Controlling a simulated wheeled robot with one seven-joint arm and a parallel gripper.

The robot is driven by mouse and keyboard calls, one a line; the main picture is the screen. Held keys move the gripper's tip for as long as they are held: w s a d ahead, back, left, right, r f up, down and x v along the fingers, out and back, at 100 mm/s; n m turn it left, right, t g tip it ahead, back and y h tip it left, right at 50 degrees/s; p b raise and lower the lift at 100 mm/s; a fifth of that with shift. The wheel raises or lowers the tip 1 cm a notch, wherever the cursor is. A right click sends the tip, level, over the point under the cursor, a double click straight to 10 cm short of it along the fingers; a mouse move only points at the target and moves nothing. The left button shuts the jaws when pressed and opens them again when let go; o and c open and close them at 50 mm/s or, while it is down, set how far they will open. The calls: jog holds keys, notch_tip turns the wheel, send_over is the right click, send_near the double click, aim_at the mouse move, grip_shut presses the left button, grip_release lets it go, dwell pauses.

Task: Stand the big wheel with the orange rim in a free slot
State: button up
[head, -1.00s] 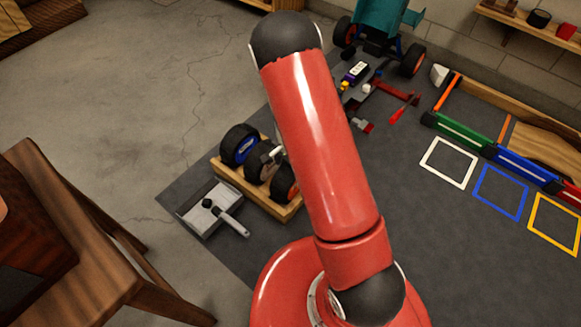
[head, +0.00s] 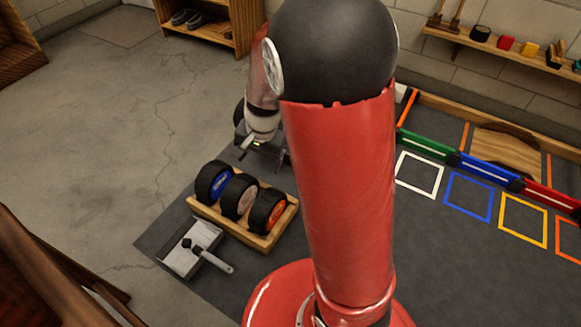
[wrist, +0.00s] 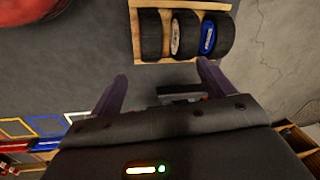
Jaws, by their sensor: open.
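The wheel with the orange rim (head: 268,211) stands upright at the right end of a light wooden rack (head: 243,240). A wheel with a pale rim (head: 239,198) stands in the middle and one with a blue rim (head: 213,183) at the left end. The rack (wrist: 137,12) also shows at the top of the wrist view, where the orange rim is turned out of sight. I see no clearly empty slot. My gripper (head: 262,150) is open, behind and apart from the rack. Its spread fingers (wrist: 162,85) show in the wrist view, with no wheel between them.
A dustpan with a brush (head: 195,250) lies in front of the rack. Coloured floor frames (head: 468,197) and a low barrier (head: 485,167) are at the right. A wooden shelf unit (head: 238,28) stands at the back. My arm hides the mat's middle.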

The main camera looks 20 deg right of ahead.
jog(key=s+d+r+n+t+h, duration=0.1)
jog(key=s+r+n+t, duration=0.3)
jog(key=s+r, duration=1.3)
jog(key=s+n, duration=0.2)
jog(key=n, duration=0.1)
jog(key=shift+d+r+n, duration=0.25)
jog(key=shift+d+n, duration=0.05)
jog(key=shift+n, duration=0.1)
